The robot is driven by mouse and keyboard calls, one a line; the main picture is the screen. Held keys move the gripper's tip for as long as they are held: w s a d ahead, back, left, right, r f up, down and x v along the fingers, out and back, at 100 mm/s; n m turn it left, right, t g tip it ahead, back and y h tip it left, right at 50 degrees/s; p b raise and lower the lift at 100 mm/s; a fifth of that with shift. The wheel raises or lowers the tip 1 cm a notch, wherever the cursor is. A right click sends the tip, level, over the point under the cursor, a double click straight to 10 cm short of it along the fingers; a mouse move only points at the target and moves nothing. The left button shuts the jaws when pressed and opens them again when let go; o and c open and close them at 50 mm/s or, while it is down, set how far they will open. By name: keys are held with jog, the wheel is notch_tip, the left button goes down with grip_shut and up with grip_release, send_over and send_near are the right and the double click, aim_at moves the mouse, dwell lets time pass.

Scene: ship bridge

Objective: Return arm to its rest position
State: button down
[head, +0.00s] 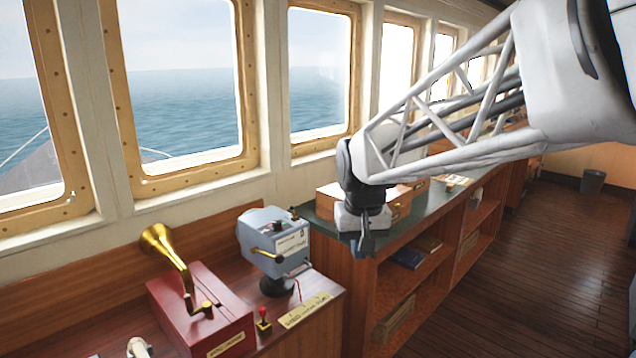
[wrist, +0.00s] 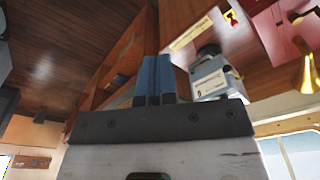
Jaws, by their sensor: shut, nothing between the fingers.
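My gripper (head: 366,243) hangs at the end of my white truss arm (head: 450,110), in front of the shelf unit in the head view. Its fingers point down and are shut with nothing between them. In the wrist view the two blue fingers (wrist: 156,78) sit side by side, closed together. The gripper is to the right of the grey-blue device (head: 276,240) and apart from it as far as I can tell.
A red box with a brass horn (head: 205,318) and a small red-knobbed lever (head: 263,322) stand on the wooden console. The shelf unit (head: 400,290) holds books below its green top. Windows (head: 180,85) line the left wall. The wooden floor (head: 545,270) at right is clear; a bin (head: 592,181) stands far back.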

jog(key=s+d+f, duration=0.2)
jog(key=s+d, duration=0.1)
jog(key=s, duration=0.5)
jog(key=s+d+f+m+t, duration=0.1)
jog(key=s+d, duration=0.3)
jog(key=s, duration=0.4)
jog(key=s+d+f, duration=0.2)
jog(key=s+d, duration=0.1)
jog(key=s, duration=0.5)
jog(key=shift+s+d+f+m, duration=0.25)
jog(key=shift+f+m, duration=0.05)
dwell(0.5)
